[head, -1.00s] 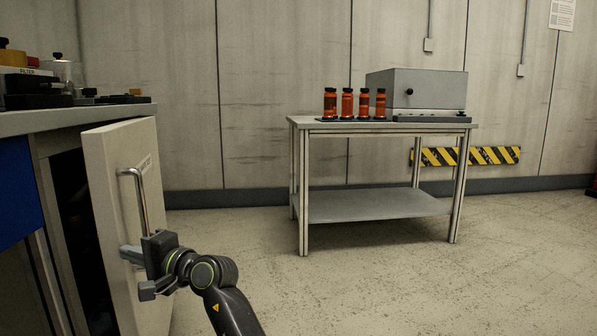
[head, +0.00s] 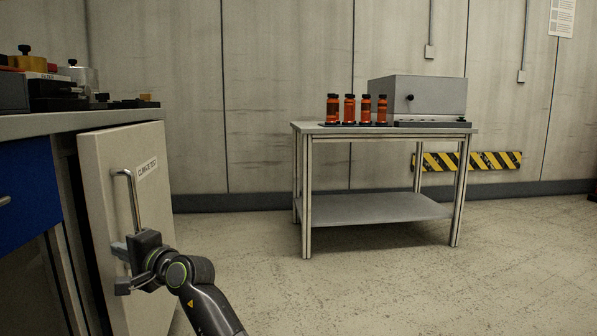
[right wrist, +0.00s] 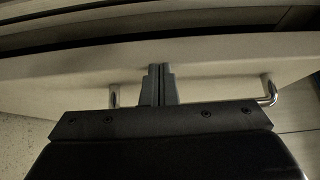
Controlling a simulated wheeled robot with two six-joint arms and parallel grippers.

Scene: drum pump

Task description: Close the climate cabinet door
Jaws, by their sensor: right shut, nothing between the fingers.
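The climate cabinet door (head: 160,215) is a cream panel with a label, at the left of the head view. It stands slightly ajar, with a narrow dark strip along its left edge. Its metal bar handle (head: 134,200) is upright. My right gripper (head: 119,252) is shut and empty at the door's face, by the lower part of the handle. In the right wrist view, the closed fingers (right wrist: 158,82) point at the door panel (right wrist: 210,62), between the two ends of the handle (right wrist: 268,90). Contact is hard to tell. My left gripper is out of view.
The cabinet sits under a grey worktop (head: 60,124) carrying several items, beside a blue drawer front (head: 30,185). A metal table (head: 375,208) with orange bottles (head: 349,110) and a grey box (head: 430,95) stands at the back. The floor between is clear.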

